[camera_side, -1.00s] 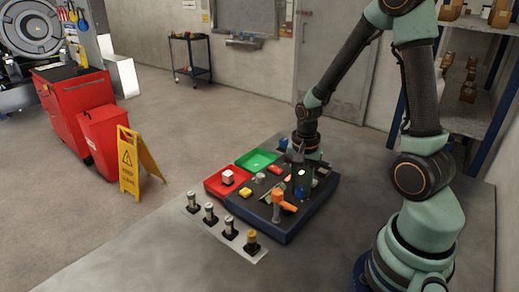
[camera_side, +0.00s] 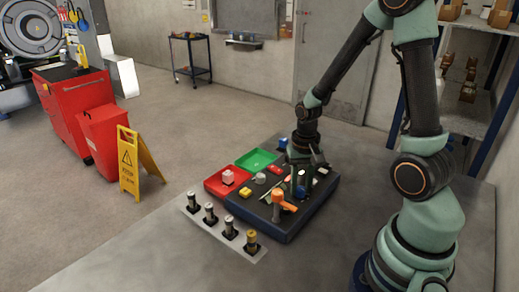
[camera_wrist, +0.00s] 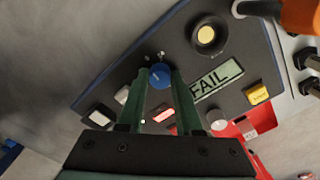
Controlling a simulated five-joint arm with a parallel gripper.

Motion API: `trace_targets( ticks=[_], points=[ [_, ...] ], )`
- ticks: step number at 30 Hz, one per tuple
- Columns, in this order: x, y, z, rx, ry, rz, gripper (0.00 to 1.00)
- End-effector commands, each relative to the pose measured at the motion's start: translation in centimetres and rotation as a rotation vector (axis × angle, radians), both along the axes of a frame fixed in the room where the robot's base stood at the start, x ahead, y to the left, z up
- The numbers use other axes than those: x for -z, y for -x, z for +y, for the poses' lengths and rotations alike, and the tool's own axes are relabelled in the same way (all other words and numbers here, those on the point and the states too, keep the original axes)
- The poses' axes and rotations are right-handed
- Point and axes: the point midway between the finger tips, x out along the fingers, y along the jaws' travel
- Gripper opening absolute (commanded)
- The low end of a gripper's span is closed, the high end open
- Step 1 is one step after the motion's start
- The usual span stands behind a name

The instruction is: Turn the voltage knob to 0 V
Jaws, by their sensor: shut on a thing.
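A blue round knob (camera_wrist: 160,74) stands on the dark panel (camera_wrist: 120,81), with small pale marks beside it. My gripper (camera_wrist: 159,78) has its two green fingers on either side of the knob and is shut on it. The knob's pointer and the number it points to are too small to read. In the side view my gripper (camera_side: 297,190) reaches down onto the panel, and its fingers partly hide the knob. A display (camera_wrist: 213,80) on the panel reads FAIL.
The panel also carries a round black part with a cream centre (camera_wrist: 206,35), a yellow button (camera_wrist: 257,94) and a red button (camera_wrist: 163,114). An orange-topped handle (camera_side: 278,197) stands near the fingers. Red (camera_side: 213,186) and green (camera_side: 243,163) trays lie behind; several metal cylinders stand in front.

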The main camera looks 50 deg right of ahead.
Motion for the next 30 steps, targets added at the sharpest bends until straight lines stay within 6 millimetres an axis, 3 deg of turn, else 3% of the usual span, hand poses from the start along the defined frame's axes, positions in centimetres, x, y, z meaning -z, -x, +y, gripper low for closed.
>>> trace_targets(
  ticks=[9, 10, 12, 23, 30],
  points=[
    [-0.1, 0.0, 0.0, -0.002, -0.001, 0.002, 0.0],
    [-0.1, 0.0, 0.0, -0.002, -0.001, 0.002, 0.38],
    [-0.1, 0.0, 0.0, -0.001, 0.0, 0.001, 0.64],
    [-0.2, 0.0, 0.0, -0.001, 0.0, 0.0, 0.64],
    [-2.6, -0.1, 0.0, -0.001, 0.002, -0.005, 0.64]
  ],
)
